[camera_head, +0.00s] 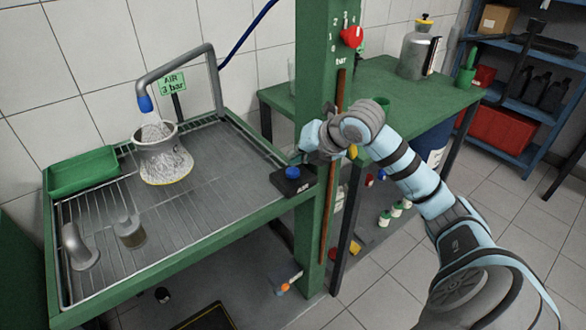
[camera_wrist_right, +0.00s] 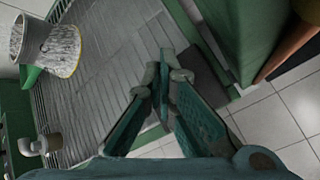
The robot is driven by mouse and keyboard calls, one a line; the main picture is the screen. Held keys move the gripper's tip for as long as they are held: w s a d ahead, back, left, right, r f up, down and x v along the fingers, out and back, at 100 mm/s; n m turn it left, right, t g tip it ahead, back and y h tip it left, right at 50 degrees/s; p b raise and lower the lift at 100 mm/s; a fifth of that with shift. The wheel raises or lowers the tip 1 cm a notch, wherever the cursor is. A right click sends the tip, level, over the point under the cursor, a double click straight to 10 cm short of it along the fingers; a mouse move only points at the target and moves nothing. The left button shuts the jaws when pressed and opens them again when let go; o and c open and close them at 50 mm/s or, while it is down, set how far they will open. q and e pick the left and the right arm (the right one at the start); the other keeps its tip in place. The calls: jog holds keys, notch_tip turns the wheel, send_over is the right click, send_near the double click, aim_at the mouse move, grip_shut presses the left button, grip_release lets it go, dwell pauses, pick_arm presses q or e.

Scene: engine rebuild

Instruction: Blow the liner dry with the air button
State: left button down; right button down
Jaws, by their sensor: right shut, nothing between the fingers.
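The liner (camera_head: 165,160), a grey flanged cylinder, stands upright on the slatted bench top, its side speckled white with a yellowish lower rim. It also shows at the upper left in the right wrist view (camera_wrist_right: 48,45). The blue-tipped nozzle (camera_head: 146,104) on a bent grey pipe hangs over its mouth, with pale streaks between them. The blue air button (camera_head: 292,172) sits on a black box at the bench's right edge. My right gripper (camera_head: 312,137) is shut and empty, above and slightly right of the button; its fingers (camera_wrist_right: 167,92) also show in the wrist view. My left gripper is out of view.
A green post (camera_head: 312,230) with a red dial (camera_head: 351,37) stands close by my right gripper. A green tray (camera_head: 82,172) lies at the bench's back left. A small metal cylinder (camera_head: 130,232) and a bent pipe (camera_head: 78,245) stand at the front left.

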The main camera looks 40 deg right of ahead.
aim_at(296, 169)
jog(key=shift+r, duration=0.1)
notch_tip(296, 169, up, 5)
jog(key=p, duration=0.4)
dwell(0.3)
dwell(1.9)
